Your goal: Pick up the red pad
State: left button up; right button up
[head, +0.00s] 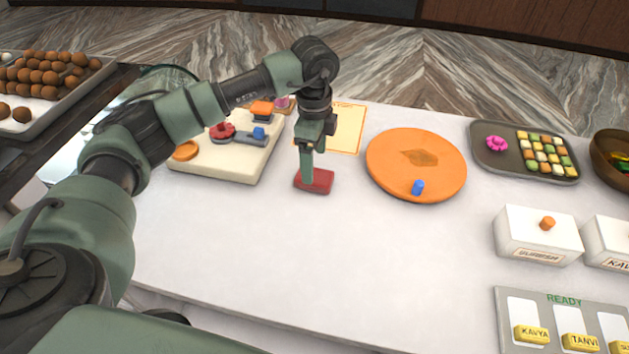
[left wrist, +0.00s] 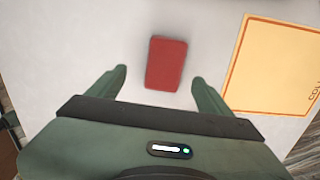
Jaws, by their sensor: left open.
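The red pad (head: 318,182) is a small dark red block lying flat on the white counter, left of the orange round board. In the head view my left gripper (head: 308,178) points down right over it and hides part of it. In the left wrist view the red pad (left wrist: 166,64) lies between and just beyond the two fingertips of my open left gripper (left wrist: 158,78). There is a gap on each side, and the fingers appear not to touch it. My right gripper is not in view.
A cream board (head: 262,160) with coloured pieces stands left of the pad. The orange-bordered card (head: 349,128) lies behind it. The orange round board (head: 392,174) carries a blue piece (head: 418,187). The white counter in front (head: 300,260) is clear.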

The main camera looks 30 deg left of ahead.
pick_arm(q)
jog(key=f+p, duration=0.2)
jog(key=f, duration=0.3)
jog(key=shift+w+a+f+p, duration=0.2)
jog(key=shift+w+p, duration=0.15)
jog(key=shift+p, duration=0.05)
jog(key=shift+f, duration=0.45)
jog(key=c, duration=1.5)
jog(key=shift+o, duration=0.2)
jog(key=shift+r+b, duration=2.5)
jog(key=shift+r, duration=7.55)
